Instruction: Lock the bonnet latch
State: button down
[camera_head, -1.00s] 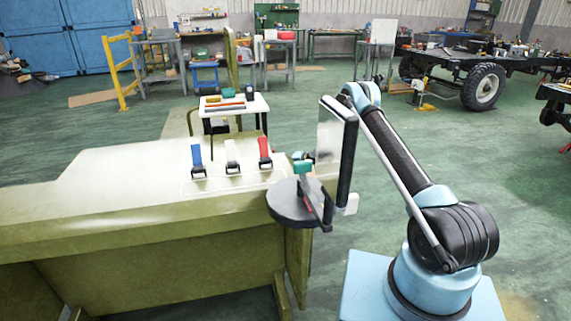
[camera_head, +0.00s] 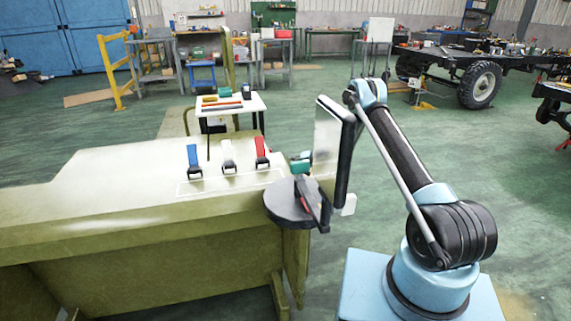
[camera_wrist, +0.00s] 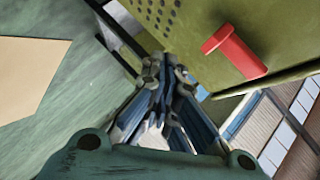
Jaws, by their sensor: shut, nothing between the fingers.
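An olive bonnet (camera_head: 120,180) carries three latches with a blue lever (camera_head: 193,155), a white lever (camera_head: 228,152) and a red lever (camera_head: 261,150). All three levers stand raised from the top. My gripper (camera_wrist: 165,68) is shut and empty in the wrist view. In the head view, its teal part (camera_head: 301,162) shows just right of the red lever, over the bonnet's right end, partly hidden by my arm. In the wrist view, the red lever (camera_wrist: 234,52) stands to the right of the fingertips, apart from them in the picture. Whether they touch the bonnet is unclear.
A white-topped table (camera_head: 232,105) with small tools stands behind the bonnet. A yellow rail (camera_head: 118,70), workbenches and a wheeled chassis frame (camera_head: 450,60) are farther back. Open green floor lies right of the bonnet.

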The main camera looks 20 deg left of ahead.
jog(key=s+d, duration=0.1)
jog(key=d, duration=0.6)
jog(key=shift+s+d, duration=0.35)
jog(key=shift+s, duration=0.05)
